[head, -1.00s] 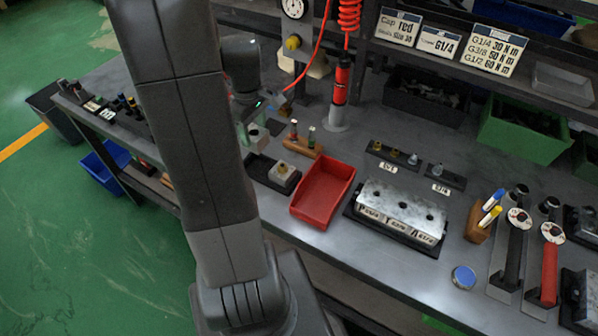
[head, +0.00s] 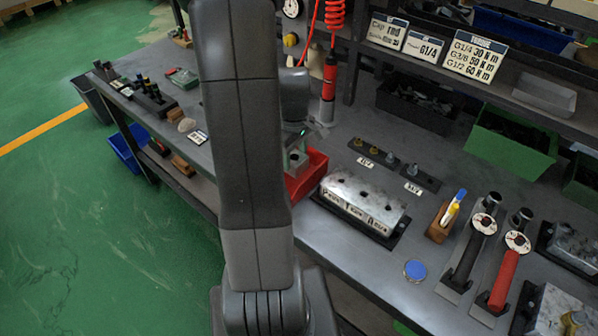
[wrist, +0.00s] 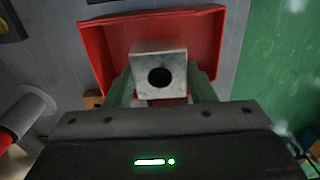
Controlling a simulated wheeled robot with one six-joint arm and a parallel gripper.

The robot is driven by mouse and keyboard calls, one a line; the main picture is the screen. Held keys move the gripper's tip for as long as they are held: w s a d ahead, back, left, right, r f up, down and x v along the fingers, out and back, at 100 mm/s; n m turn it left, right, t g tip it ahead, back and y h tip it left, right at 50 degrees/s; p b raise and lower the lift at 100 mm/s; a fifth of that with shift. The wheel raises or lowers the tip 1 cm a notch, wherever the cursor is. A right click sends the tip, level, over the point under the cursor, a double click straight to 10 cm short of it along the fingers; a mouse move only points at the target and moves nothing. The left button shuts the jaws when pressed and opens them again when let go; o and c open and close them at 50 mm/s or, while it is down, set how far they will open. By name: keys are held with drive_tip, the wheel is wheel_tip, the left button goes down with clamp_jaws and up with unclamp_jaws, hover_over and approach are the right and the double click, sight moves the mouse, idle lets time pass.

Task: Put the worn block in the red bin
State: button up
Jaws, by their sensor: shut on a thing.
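The red bin (head: 307,178) stands on the workbench in the head view, its left part hidden behind my arm. It also shows in the wrist view (wrist: 103,57), open side toward the camera. My gripper (head: 297,150) is at the bin in the head view. In the wrist view my gripper (wrist: 161,88) is shut on a small grey metal block (wrist: 160,55) with one dark round hole. The block appears over the bin's opening, between the two greenish fingers. How high it is above the bin floor I cannot tell. No wear marks are clear on it.
A large silver block with several holes (head: 362,198) lies on a dark plate right of the bin. A row of small fittings (head: 385,151) stands behind it. A red tool on a coiled hose (head: 328,82) hangs behind the bin. A pen holder (head: 441,225) stands farther right.

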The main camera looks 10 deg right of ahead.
drive_tip(key=shift+f, duration=2.45)
drive_tip(key=shift+f, duration=0.15)
drive_tip(key=o, duration=1.2)
wheel_tip(320, 180, up, 12)
drive_tip(key=shift+r, duration=0.15)
drive_tip(key=shift+f, duration=4.3)
